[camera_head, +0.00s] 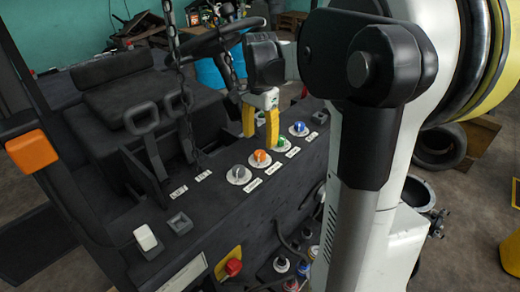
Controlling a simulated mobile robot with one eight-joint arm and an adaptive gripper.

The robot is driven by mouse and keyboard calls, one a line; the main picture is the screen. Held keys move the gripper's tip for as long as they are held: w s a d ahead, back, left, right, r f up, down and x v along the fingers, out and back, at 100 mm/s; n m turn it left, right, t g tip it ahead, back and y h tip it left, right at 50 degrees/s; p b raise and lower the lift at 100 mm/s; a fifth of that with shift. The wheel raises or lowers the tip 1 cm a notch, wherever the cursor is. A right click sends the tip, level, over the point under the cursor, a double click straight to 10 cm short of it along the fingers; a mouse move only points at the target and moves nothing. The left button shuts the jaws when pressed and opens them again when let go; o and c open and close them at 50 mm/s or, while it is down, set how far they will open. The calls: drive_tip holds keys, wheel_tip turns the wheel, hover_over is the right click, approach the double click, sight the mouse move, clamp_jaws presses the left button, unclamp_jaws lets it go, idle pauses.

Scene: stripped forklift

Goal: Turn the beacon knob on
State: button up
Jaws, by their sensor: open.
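A row of round knobs on white discs sits on the dark console (212,215): a grey knob (238,173), an orange knob (260,156), a green knob (282,143) and a blue knob (299,128). Small white labels lie beside them, too small to read, so I cannot tell which knob is the beacon's. My gripper (260,141) points down with its two yellow fingers apart and nothing visible between them. In the picture the orange knob shows just below and between the fingertips. I cannot tell whether the fingers touch it. The right finger partly overlaps the area beside the green knob.
A hanging chain (182,80) and levers (145,125) stand left of the knobs. A white switch (145,238) and a red button (233,267) are nearer. The seat (130,95) and steering wheel (222,37) are behind. My arm blocks the right side.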

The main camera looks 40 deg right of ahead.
sight(260, 153)
wheel_tip(260, 153, up, 6)
drive_tip(key=shift+f, duration=0.1)
idle(0.6)
